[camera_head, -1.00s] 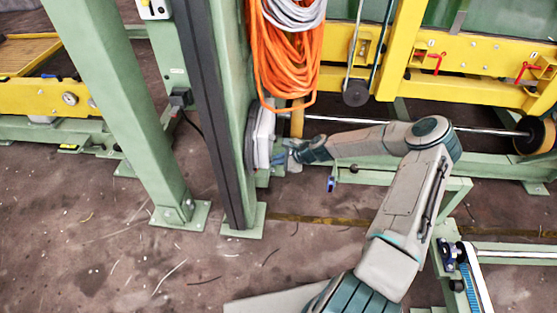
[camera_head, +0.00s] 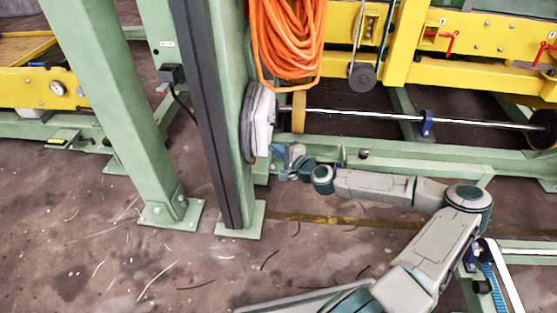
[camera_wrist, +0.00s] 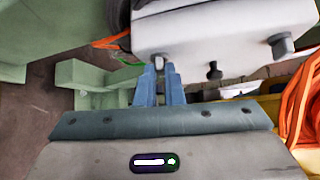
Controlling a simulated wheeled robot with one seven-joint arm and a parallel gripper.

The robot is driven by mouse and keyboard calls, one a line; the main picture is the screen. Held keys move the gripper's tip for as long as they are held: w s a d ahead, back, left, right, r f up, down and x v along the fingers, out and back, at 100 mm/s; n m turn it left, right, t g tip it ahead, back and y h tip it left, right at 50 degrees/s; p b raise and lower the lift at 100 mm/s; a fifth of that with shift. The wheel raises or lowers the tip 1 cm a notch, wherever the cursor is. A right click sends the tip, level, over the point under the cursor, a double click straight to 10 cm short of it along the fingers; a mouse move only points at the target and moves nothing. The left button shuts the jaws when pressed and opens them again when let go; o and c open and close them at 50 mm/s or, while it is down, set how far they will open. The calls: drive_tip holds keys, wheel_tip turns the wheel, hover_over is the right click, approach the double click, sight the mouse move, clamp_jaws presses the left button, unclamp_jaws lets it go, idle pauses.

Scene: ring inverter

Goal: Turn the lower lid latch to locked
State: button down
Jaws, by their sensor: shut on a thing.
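The white inverter box (camera_head: 261,119) is fixed to the side of the green column, and its lid fills the top of the wrist view (camera_wrist: 205,30). My gripper (camera_head: 282,158) is at the box's lower end. In the wrist view the two blue fingers of my gripper (camera_wrist: 160,72) are close together at the lower lid latch (camera_wrist: 158,60), shut on it. The fingers mostly hide this latch, so I cannot tell its turn angle. Another grey latch (camera_wrist: 281,45) sticks out at the other end of the lid, clear of the fingers.
A dark knob or fitting (camera_wrist: 214,71) sits on the box between the latches. The green column (camera_head: 232,160) stands to the left. A steel shaft (camera_head: 380,115) runs behind my arm.

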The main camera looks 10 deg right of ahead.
drive_tip(key=shift+f+n+t+b, duration=0.25)
drive_tip(key=shift+n+t+b, duration=0.55)
drive_tip(key=shift+b, duration=0.9)
drive_tip(key=shift+r+y, duration=0.1)
drive_tip(key=shift+y, duration=0.2)
drive_tip(key=c, duration=1.5)
unclamp_jaws()
drive_tip(key=shift+a, duration=0.1)
drive_tip(key=shift+c, duration=0.2)
drive_tip(key=p+v, duration=0.3)
drive_tip(key=v, duration=1)
drive_tip(key=shift+s, duration=0.4)
